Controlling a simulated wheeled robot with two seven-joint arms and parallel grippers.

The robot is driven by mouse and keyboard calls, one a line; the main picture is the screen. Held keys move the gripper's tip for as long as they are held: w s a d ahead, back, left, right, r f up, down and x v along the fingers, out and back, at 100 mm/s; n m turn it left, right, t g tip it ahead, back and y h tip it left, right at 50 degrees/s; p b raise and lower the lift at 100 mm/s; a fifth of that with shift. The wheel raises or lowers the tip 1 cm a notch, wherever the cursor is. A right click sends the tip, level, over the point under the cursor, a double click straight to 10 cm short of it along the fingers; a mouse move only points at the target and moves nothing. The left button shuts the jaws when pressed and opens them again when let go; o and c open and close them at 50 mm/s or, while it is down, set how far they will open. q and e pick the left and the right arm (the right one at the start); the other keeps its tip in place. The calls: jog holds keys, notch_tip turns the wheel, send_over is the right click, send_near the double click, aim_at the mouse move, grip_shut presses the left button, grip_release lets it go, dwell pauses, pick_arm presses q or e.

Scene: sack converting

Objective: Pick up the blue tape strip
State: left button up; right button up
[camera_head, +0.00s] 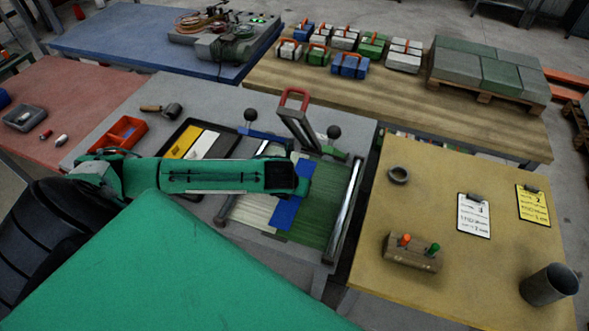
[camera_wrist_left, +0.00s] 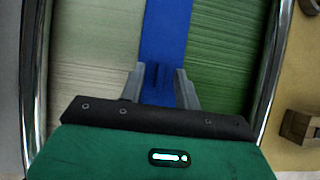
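The blue tape strip (camera_head: 286,212) lies along the seam between a pale woven panel (camera_head: 253,209) and a green woven panel (camera_head: 325,205) on the grey bench. My left arm covers its middle in the head view. In the left wrist view the strip (camera_wrist_left: 165,30) runs from the top edge down between the fingers. My left gripper (camera_wrist_left: 160,85) is over the strip, with its two fingers apart, one on each side of it. I cannot tell whether they touch it. My right gripper is not in view.
Metal rails (camera_head: 344,212) flank the panels, and a red-handled clamp (camera_head: 295,105) stands behind them. A black tray (camera_head: 183,133) with yellow and white pieces lies to the left, near a red bin (camera_head: 121,132). A tan table (camera_head: 375,265) on the right holds a wooden block (camera_head: 412,255).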

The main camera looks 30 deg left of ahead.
pick_arm(q)
grip_shut()
jog(key=shift+r, duration=0.2)
